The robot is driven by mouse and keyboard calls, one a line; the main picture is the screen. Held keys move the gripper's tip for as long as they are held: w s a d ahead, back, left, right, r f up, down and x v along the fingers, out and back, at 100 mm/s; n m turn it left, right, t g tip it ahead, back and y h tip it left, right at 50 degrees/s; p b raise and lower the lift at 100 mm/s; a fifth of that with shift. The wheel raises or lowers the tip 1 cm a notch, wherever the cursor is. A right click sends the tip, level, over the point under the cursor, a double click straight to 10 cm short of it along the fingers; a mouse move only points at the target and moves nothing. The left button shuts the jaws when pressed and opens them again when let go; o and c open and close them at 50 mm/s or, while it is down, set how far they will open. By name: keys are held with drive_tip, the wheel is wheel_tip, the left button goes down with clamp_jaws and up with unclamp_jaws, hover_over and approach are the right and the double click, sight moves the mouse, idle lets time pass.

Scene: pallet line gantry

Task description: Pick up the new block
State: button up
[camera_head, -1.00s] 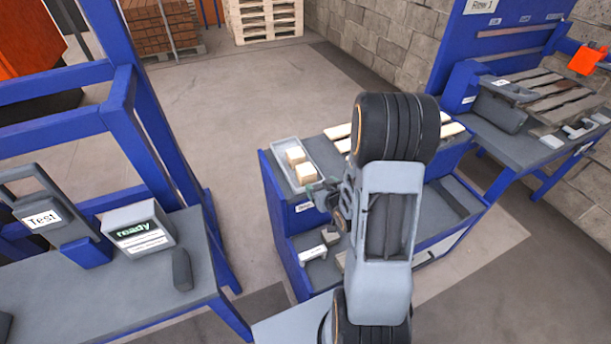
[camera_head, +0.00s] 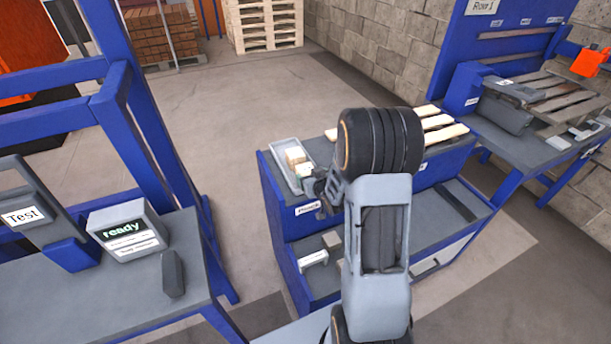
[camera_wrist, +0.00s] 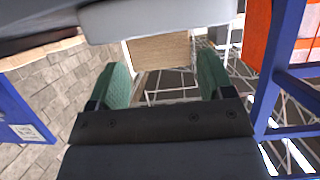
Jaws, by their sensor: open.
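Two pale wooden blocks stand in the light grey tray (camera_head: 279,163) at the left end of the blue bench. The farther block (camera_head: 294,155) shows clearly; the nearer one is partly covered by my gripper (camera_head: 310,178). In the wrist view, my gripper (camera_wrist: 164,70) is open with its green fingers apart. A wood-grained block (camera_wrist: 160,50) lies in line with the gap, against a light grey edge (camera_wrist: 160,18). I cannot tell whether it is between the fingertips or just beyond them. No label tells which block is the new one.
Pale slats (camera_head: 440,125) lie on the bench behind my arm. A lower shelf holds a small white-grey part (camera_head: 313,260). At left, a table carries a box marked "ready" (camera_head: 130,232). At right, another bench holds a pallet (camera_head: 550,90). Open floor lies behind the tray.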

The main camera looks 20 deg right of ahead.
sight(306, 171)
drive_tip(key=x, duration=0.5)
drive_tip(key=shift+p, duration=0.3)
drive_tip(key=shift+s, duration=0.1)
drive_tip(key=c, duration=0.7)
drive_tip(key=shift+r, duration=0.1)
